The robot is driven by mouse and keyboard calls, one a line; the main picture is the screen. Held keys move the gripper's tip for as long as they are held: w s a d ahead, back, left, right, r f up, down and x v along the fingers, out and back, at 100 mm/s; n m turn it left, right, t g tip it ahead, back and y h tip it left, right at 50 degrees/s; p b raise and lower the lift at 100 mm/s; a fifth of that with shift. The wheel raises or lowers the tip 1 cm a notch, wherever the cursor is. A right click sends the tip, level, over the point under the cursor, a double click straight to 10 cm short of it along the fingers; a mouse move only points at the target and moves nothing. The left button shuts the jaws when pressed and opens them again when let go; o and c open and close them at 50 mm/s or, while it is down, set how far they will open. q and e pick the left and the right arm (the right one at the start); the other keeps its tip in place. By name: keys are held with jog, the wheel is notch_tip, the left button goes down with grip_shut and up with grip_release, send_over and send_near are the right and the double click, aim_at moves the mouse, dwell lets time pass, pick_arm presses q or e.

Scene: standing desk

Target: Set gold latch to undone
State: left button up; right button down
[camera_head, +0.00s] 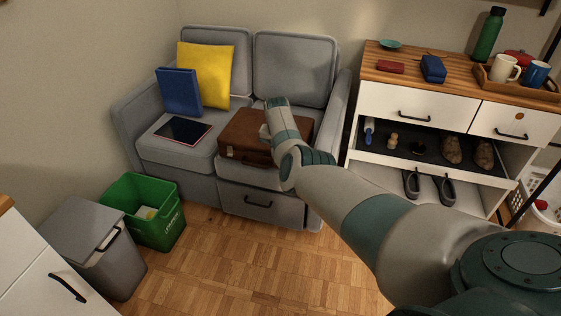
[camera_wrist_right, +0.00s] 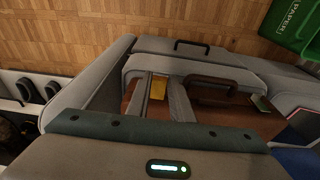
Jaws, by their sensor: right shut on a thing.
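A brown briefcase (camera_head: 240,128) lies on the right sofa seat, its handle side facing the front. In the right wrist view the briefcase (camera_wrist_right: 225,117) fills the middle, with its dark handle (camera_wrist_right: 213,82) at the edge. The gold latch (camera_wrist_right: 158,88) shows between the two fingers of my right gripper (camera_wrist_right: 161,82), which is closed on it. A second, duller latch (camera_wrist_right: 261,103) is on the other side of the handle. In the head view my right arm covers the briefcase's right front and the gripped latch. My left gripper is out of view.
The grey sofa (camera_head: 180,160) holds a dark tablet (camera_head: 183,130), a blue book (camera_head: 179,92) and a yellow cushion (camera_head: 218,75). A sofa drawer (camera_head: 240,200) is below. The shoe cabinet (camera_head: 395,100) stands right. A green bin (camera_head: 158,225) stands on the floor.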

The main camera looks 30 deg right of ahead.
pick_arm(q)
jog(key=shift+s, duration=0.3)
pick_arm(e)
jog(key=c, duration=1.6)
grip_release()
jog(key=shift+d, duration=0.1)
jog(key=shift+o, duration=0.2)
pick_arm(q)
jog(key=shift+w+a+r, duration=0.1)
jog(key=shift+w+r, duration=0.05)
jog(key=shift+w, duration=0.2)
pick_arm(e)
jog(key=shift+r, duration=0.15)
